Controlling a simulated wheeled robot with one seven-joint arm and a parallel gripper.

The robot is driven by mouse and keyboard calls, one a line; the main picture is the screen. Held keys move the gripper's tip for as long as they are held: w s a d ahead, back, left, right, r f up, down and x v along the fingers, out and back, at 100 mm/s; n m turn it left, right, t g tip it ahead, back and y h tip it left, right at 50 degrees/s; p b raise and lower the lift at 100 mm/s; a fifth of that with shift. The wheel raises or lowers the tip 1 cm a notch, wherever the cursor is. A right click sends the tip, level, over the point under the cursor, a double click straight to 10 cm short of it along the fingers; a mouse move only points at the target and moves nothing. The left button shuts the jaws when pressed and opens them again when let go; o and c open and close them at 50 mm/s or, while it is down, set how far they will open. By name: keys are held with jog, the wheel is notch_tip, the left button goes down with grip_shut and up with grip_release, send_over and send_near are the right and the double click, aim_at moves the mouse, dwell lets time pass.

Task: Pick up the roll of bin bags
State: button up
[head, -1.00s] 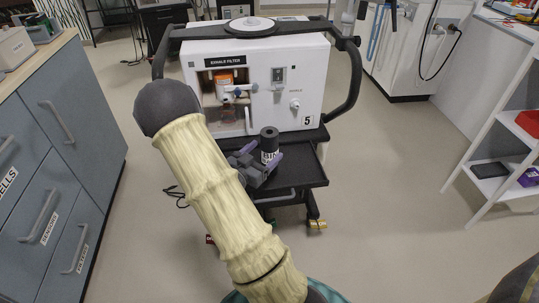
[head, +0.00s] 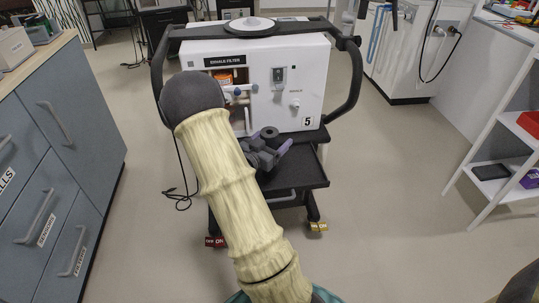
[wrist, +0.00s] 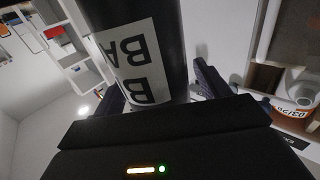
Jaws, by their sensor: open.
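The roll of bin bags (head: 270,132) is a black cylinder standing on the black shelf (head: 300,178) of the ventilator cart; my gripper hides most of it in the head view. In the wrist view the roll (wrist: 180,60) fills the upper middle, its white label reading "B" and "BA". My gripper (head: 270,147) is open at the roll. In the wrist view its dark purple fingers stand on either side of the roll. I cannot tell whether either finger touches it.
The white ventilator (head: 300,85), marked 5, stands right behind the roll, with a black handle frame (head: 357,80) around it. A blue-grey drawer cabinet (head: 60,180) is at left. A white shelf rack (head: 500,150) is at right. The floor between is clear.

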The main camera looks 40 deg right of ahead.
dwell(0.4)
jog(key=c, duration=1.2)
notch_tip(320, 180, up, 10)
jog(key=p, duration=0.3)
jog(key=shift+p, duration=0.35)
